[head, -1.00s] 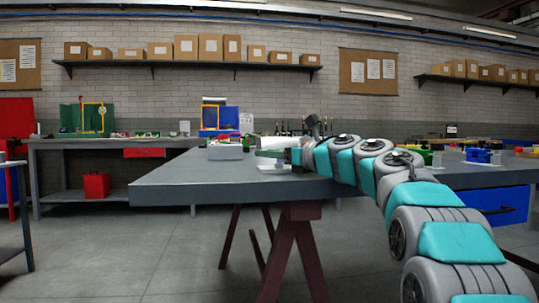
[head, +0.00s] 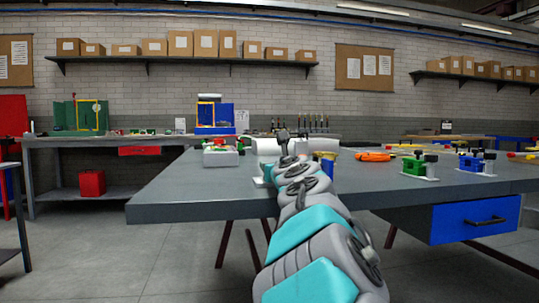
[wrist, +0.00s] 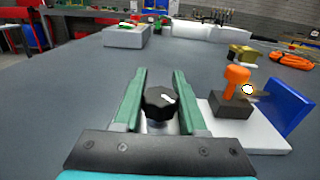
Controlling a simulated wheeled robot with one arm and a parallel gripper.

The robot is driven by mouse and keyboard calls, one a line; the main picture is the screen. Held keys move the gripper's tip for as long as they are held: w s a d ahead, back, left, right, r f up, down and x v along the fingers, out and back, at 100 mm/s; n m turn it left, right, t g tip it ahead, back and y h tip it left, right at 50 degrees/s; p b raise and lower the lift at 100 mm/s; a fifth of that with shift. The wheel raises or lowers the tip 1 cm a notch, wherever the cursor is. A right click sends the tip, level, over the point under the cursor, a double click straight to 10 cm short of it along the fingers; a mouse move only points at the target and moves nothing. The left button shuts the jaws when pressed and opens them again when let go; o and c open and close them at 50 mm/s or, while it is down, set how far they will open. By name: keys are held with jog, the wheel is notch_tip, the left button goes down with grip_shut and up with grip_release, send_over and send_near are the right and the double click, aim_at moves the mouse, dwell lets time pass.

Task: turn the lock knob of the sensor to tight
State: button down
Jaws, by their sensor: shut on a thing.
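The lock knob (wrist: 158,101) is black and faceted with a white pointer mark, and shows in the wrist view. My gripper (wrist: 160,76) has its two green fingers on either side of the knob and is shut on it. The pointer mark points up and slightly right in the picture. To the right stands the sensor, an orange upright part (wrist: 237,82) on a black block, with a blue plate (wrist: 287,106) beside it. These stand on a white base (wrist: 262,136). In the head view my arm hides the knob and my gripper.
The grey table (head: 180,188) is broad, with bare surface left of the arm. A light grey box (head: 221,158) and white rolls stand farther back. An orange coil (head: 373,156) and green (head: 414,166) and blue (head: 470,163) fixtures stand to the right.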

jog(key=shift+d+r+m+t+h+p, duration=0.2)
jog(key=shift+m+h+p, duration=0.45)
jog(key=shift+p, duration=0.5)
jog(key=shift+d+r+m+t+h+p, duration=0.1)
jog(key=shift+r+m+h+p, duration=0.25)
jog(key=shift+h+p, duration=0.65)
jog(key=h+p, duration=0.1)
jog(key=p, duration=0.1)
jog(key=m+h+p, duration=0.1)
jog(key=p, duration=0.1)
jog(key=shift+w+f, duration=0.1)
jog(key=shift+f, duration=0.2)
jog(key=m+h+p, duration=0.1)
jog(key=p, duration=0.1)
jog(key=m+h+p, duration=0.1)
jog(key=h+p, duration=0.1)
jog(key=shift+d+m+h, duration=0.25)
jog(key=shift+d+m, duration=0.05)
jog(key=shift+d, duration=0.05)
jog(key=shift+d+f+m+g+h+p, duration=0.1)
jog(key=shift+d+m+g+h+p, duration=0.1)
jog(key=shift+m+h+p, duration=0.45)
jog(key=shift+d+m+g+h+p, duration=0.1)
jog(key=shift+m+g+h+p, duration=0.2)
jog(key=shift+h, duration=0.55)
jog(key=shift+m+h, duration=0.25)
jog(key=shift+h, duration=0.05)
jog(key=shift+c, duration=2.3)
grip_release()
jog(key=shift+f, duration=0.1)
